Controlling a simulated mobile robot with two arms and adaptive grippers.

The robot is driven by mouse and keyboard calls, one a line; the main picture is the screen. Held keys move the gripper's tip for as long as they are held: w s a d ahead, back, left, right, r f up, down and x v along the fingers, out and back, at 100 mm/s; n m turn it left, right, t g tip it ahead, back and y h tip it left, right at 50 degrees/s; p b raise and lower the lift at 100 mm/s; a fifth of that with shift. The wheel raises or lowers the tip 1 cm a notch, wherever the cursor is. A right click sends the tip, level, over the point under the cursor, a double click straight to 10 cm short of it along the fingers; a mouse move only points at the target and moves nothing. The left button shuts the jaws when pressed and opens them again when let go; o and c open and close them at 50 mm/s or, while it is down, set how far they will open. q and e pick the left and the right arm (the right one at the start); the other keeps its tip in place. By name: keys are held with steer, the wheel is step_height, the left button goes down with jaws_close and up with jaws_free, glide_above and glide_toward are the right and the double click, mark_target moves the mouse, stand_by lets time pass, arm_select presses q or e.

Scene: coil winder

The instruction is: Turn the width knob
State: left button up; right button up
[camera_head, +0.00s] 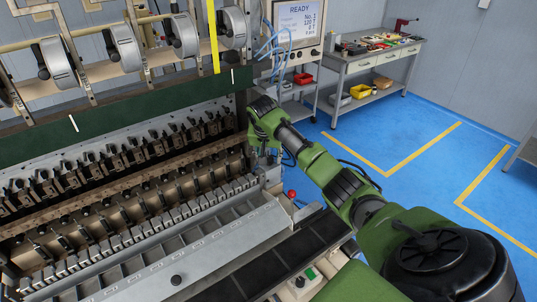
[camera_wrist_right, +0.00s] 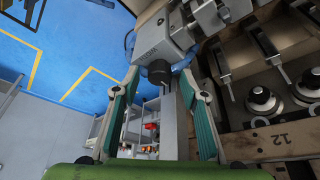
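A black round knob (camera_wrist_right: 158,72) on a grey block shows in the right wrist view, probably the width knob. A thin pale line is on its face. My right gripper (camera_wrist_right: 160,80) is open, with one teal-padded finger on each side of the knob near the fingertips. Gaps show beside the knob, and I see no clear contact. In the head view my right arm (camera_head: 265,118) reaches to the right end of the machine, and its wrist hides this knob and most of the fingers. My left gripper is not in view.
The coil winder (camera_head: 130,190) fills the left of the head view. A screen reading READY (camera_head: 298,20) and a workbench (camera_head: 375,58) stand behind. The blue floor at right is clear.

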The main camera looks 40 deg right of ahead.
steer(key=shift+f, duration=0.1)
steer(key=c, duration=1.1)
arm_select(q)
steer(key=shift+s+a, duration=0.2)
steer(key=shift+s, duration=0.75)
arm_select(e)
steer(key=n+t+y, duration=0.1)
steer(key=n, duration=0.3)
steer(key=shift+s+d, duration=0.1)
steer(key=shift+d, duration=0.05)
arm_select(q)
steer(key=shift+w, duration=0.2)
arm_select(e)
steer(key=n+y, duration=0.1)
steer(key=n, duration=0.1)
steer(key=n+y, duration=0.1)
steer(key=n, duration=0.2)
steer(key=shift+d+n+t, duration=0.15)
steer(key=shift+n+t, duration=0.15)
steer(key=shift+t, duration=0.1)
steer(key=o, duration=1.1)
